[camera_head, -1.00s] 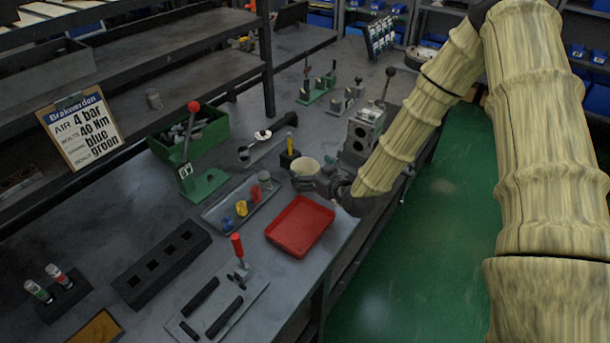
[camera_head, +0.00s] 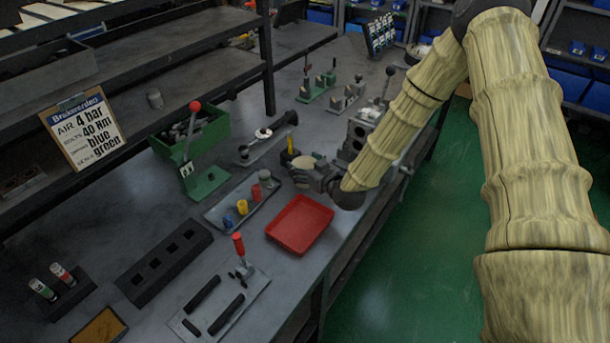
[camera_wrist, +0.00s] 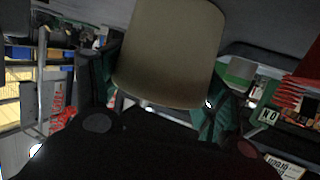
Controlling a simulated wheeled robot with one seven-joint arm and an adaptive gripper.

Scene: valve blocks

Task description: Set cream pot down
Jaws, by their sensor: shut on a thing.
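The cream pot (camera_head: 303,162) is at my gripper (camera_head: 307,177), over the far side of the workbench behind the red tray. In the wrist view the pot (camera_wrist: 170,55) fills the upper middle, between the green-padded fingers of my gripper (camera_wrist: 160,90), which is shut on it. My gripper partly hides the pot in the head view. I cannot tell whether the pot's base touches the bench.
A red tray (camera_head: 299,225) lies in front of my gripper. A yellow-marked black block (camera_head: 290,152) and a metal valve block (camera_head: 357,134) stand close by.

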